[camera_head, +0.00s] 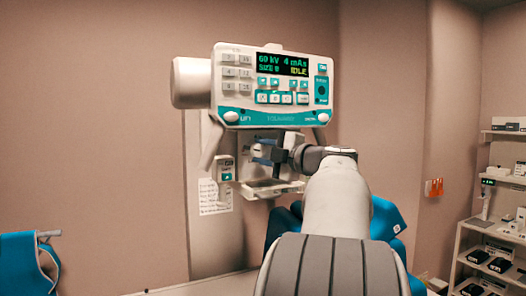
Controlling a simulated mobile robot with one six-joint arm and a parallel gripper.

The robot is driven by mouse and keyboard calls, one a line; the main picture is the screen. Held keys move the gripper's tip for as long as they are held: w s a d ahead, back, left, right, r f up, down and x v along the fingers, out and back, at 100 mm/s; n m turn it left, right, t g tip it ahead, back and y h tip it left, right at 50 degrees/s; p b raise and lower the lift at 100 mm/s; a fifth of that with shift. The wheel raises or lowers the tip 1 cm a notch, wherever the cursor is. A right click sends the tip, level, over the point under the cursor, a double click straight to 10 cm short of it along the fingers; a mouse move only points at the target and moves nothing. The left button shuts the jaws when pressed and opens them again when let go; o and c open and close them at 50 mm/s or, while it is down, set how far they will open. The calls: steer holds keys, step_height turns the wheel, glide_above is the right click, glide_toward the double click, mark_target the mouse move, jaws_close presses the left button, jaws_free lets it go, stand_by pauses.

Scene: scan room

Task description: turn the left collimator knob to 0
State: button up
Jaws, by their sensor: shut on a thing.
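The X-ray unit's control panel (275,88) hangs in the middle of the view, and its screen (282,64) reads 60 kV, 4 mAs and IDLE. Below the panel is the collimator housing with a small white knob (257,150) on its left part. My gripper (260,152) reaches in from the right, and its fingers are shut on this small knob. The knob is tiny and partly covered by the fingers, so its pointer and scale cannot be read.
A pale shelf or frame (272,188) sits just under the gripper. A small box (224,168) hangs to the left above a paper sheet (214,198). A shelf unit (490,225) with dark boxes stands at the far right. Blue cloth (390,222) lies behind my arm.

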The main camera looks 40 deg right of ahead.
steer(key=shift+r+n+g+p, duration=0.1)
steer(key=shift+n+g+p, duration=0.35)
steer(key=shift+n, duration=0.95)
steer(key=o, duration=1)
steer(key=s, duration=0.2)
steer(key=s+b, duration=0.1)
steer(key=s, duration=0.2)
steer(key=s+d, duration=0.1)
steer(key=s, duration=0.1)
steer(key=shift+s+r+b, duration=0.15)
steer(key=shift+s+b, duration=0.2)
steer(key=shift+b, duration=0.05)
